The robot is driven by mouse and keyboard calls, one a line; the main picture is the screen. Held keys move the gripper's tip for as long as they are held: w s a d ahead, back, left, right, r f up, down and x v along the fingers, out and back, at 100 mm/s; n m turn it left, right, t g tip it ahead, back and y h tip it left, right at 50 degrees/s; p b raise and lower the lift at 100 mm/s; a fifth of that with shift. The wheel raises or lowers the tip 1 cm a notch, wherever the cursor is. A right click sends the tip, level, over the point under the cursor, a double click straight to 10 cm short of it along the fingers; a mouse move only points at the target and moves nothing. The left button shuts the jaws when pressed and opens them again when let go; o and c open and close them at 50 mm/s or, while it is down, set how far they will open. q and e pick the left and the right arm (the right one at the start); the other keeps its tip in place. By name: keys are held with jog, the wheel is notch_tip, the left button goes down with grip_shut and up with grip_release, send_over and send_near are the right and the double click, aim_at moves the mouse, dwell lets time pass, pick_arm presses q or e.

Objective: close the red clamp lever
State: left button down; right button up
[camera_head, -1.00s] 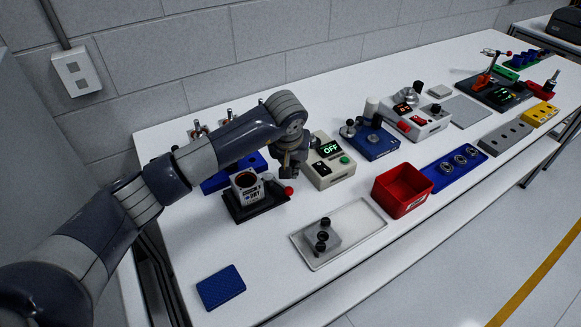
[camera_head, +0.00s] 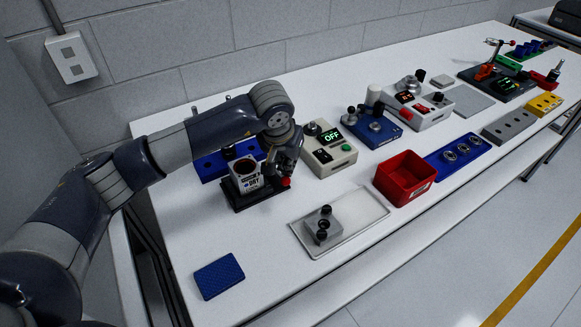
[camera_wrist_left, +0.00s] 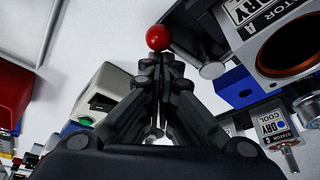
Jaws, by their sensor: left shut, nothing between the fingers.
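The red clamp lever shows as a red ball knob (camera_head: 286,182) at the right end of a black fixture (camera_head: 262,199). A white labelled cup-like part (camera_head: 246,183) stands upright in that fixture. My left gripper (camera_head: 284,172) is shut and empty, right above the knob. In the left wrist view the knob (camera_wrist_left: 158,37) sits just beyond the tips of the shut left gripper (camera_wrist_left: 160,58). I cannot tell whether they touch. The lever's arm is mostly hidden by the gripper. My right gripper is not in view.
A beige box reading OFF (camera_head: 330,155) stands close to the right of my left gripper. A blue block (camera_head: 212,167) lies behind the fixture. A pale tray (camera_head: 355,215), a red bin (camera_head: 404,178) and a blue mat (camera_head: 219,276) are nearby.

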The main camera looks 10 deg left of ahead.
pick_arm(q)
jog(key=shift+s+f+b, duration=0.1)
jog(key=shift+s+b, duration=0.15)
jog(key=shift+b, duration=0.15)
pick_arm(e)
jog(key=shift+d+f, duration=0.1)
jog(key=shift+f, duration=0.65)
